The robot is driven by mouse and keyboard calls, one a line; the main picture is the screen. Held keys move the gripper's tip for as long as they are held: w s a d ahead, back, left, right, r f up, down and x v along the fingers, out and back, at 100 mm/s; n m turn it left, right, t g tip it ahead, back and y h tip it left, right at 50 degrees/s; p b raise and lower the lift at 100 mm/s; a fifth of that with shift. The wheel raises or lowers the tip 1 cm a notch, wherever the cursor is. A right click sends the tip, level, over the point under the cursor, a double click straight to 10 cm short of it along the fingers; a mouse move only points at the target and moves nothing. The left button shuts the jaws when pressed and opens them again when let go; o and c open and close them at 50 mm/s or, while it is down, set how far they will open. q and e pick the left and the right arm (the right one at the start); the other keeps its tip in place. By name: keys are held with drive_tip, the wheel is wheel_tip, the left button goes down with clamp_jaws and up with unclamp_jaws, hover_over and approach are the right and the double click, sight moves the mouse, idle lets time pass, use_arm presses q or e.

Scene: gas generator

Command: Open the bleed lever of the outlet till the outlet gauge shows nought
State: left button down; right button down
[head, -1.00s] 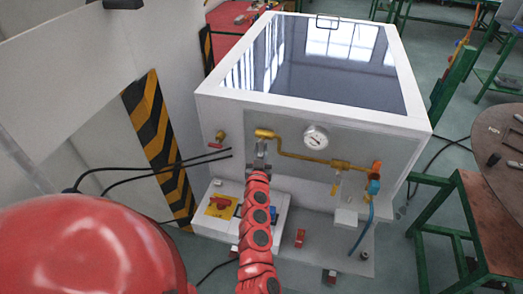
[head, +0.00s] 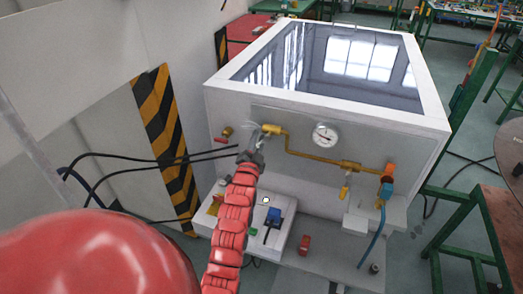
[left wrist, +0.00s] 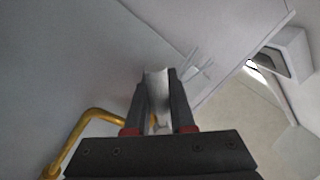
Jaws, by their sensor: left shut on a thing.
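My left gripper (head: 258,143) is at the left end of the yellow pipe (head: 300,153) on the generator's front panel. In the left wrist view, its two dark fingers (left wrist: 157,100) are shut on a flat silvery lever (left wrist: 156,82), which I take for the bleed lever. Faint pale streaks show beside it in the left wrist view (left wrist: 197,70) and in the head view. The round white outlet gauge (head: 325,135) is right of the gripper; its dark needle shows, but the scale is too small to read. My right gripper is out of view.
A red-handled valve (head: 226,133) is left of the gripper. An orange fitting (head: 389,169) with a blue hose is at the pipe's right end. Black cables (head: 110,157) run in from the left. A control box (head: 283,210) stands below, partly behind my arm.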

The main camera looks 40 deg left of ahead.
use_arm(q)
drive_tip(key=m, duration=0.1)
drive_tip(key=r+m+b, duration=0.1)
drive_tip(key=m, duration=0.1)
drive_tip(key=m+b, duration=0.1)
drive_tip(key=shift+s+a+r+m+t+h, duration=0.1)
drive_tip(key=shift+a+r+m+t+h, duration=0.05)
drive_tip(key=shift+a+m+t+h, duration=0.2)
drive_tip(key=m, duration=0.1)
drive_tip(key=r+m+h+b, duration=0.1)
drive_tip(key=m, duration=0.1)
drive_tip(key=shift+a+r+t, duration=0.1)
drive_tip(key=shift+t, duration=0.15)
drive_tip(key=shift+r+m+h, duration=0.2)
drive_tip(key=shift+r+m, duration=0.15)
drive_tip(key=shift+m, duration=0.5)
drive_tip(key=shift+r+m+h, duration=0.15)
drive_tip(key=shift+r+m, duration=0.15)
drive_tip(key=shift+m, duration=0.5)
drive_tip(key=c, duration=0.8)
unclamp_jaws()
drive_tip(key=shift+o, duration=0.2)
drive_tip(key=shift+s, duration=0.15)
